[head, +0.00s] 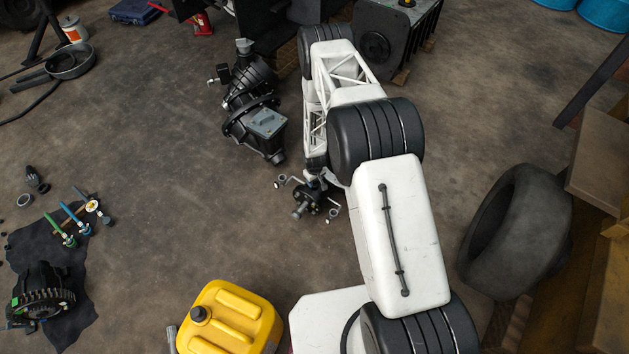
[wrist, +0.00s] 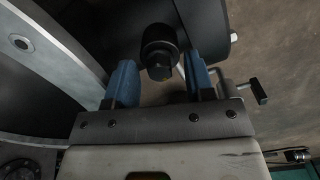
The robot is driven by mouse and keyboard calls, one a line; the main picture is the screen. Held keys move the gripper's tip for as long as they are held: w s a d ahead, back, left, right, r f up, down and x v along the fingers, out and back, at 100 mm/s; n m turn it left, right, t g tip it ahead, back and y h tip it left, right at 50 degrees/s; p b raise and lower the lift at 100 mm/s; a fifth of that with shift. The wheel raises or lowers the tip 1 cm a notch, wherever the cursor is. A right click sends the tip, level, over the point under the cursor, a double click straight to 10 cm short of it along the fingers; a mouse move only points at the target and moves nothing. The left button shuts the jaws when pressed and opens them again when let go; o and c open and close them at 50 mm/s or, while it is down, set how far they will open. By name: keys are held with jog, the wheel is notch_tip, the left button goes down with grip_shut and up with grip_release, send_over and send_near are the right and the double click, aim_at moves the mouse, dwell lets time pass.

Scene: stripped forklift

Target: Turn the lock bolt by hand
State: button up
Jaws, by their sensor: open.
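In the wrist view, my gripper (wrist: 160,85) is open, with its two blue fingers apart. A black, round-ended bolt or knob (wrist: 159,52), which looks like the lock bolt, stands out from a dark body (wrist: 105,25) above. Its end shows in the gap between the fingers. I cannot tell whether either finger touches it. In the head view, my arm runs up and folds back down toward a small dark assembly with metal cranks (head: 310,195); I cannot make out the fingers or the bolt there.
A grey metal rim (wrist: 45,50) lies close on the left in the wrist view, and a crank with a black grip (wrist: 257,91) on the right. In the head view, a black gear housing (head: 255,105), a yellow canister (head: 235,315) and a tyre (head: 515,230) surround my arm.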

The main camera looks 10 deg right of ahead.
jog(key=shift+c, duration=0.2)
grip_shut()
